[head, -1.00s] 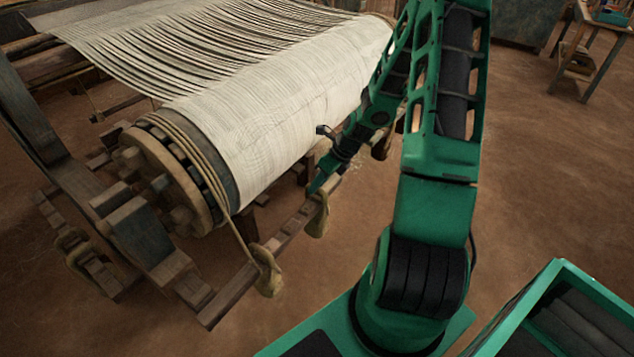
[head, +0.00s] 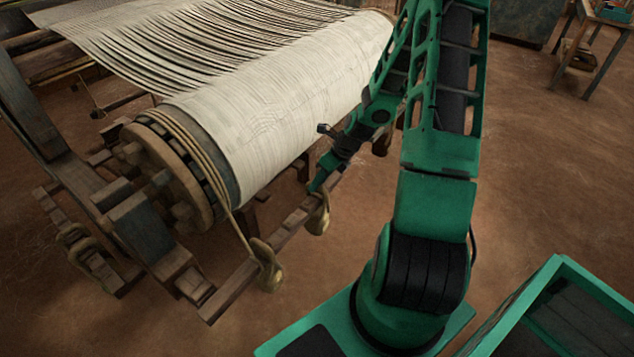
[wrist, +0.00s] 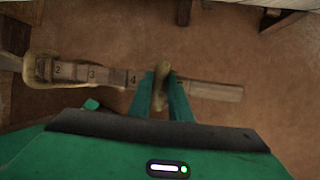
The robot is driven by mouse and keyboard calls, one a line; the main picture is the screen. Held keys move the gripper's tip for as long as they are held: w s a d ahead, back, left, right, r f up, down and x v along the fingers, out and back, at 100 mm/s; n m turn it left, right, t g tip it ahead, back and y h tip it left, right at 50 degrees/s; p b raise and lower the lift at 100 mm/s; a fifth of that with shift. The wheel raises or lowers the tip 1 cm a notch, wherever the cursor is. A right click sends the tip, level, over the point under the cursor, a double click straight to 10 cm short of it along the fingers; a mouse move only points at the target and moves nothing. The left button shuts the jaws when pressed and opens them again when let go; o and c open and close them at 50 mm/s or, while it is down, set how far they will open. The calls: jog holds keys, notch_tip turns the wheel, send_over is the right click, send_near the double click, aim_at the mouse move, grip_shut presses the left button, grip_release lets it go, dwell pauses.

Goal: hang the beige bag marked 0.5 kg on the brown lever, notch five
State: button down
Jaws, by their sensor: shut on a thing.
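The brown lever (head: 237,284) runs out beside the cloth roll in the head view. In the wrist view the lever (wrist: 213,91) lies across the picture, with the numbers 2, 3 and 4 readable. My gripper (head: 317,186) is over the lever, its fingers pointing down. The wrist view shows my gripper (wrist: 162,92) shut on the beige bag (wrist: 162,72), just past the number 4, on the side away from 3. In the head view the bag (head: 318,217) hangs low against the lever. Its marking is not readable, and I cannot tell whether the lever bears its weight.
A second tan bag or loop (head: 267,268) hangs on the lever nearer its left end, beside a rope from the roll. The cloth roll (head: 270,120) and its wooden end wheel (head: 165,180) stand close behind. Another notched bar (head: 95,265) is at far left.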

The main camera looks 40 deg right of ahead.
jog(key=shift+f, duration=0.1)
jog(key=c, duration=1.6)
grip_release()
jog(key=shift+f, duration=0.1)
jog(key=shift+o, duration=0.2)
jog(key=v, duration=1)
jog(key=shift+r, duration=0.4)
jog(key=shift+d, duration=0.1)
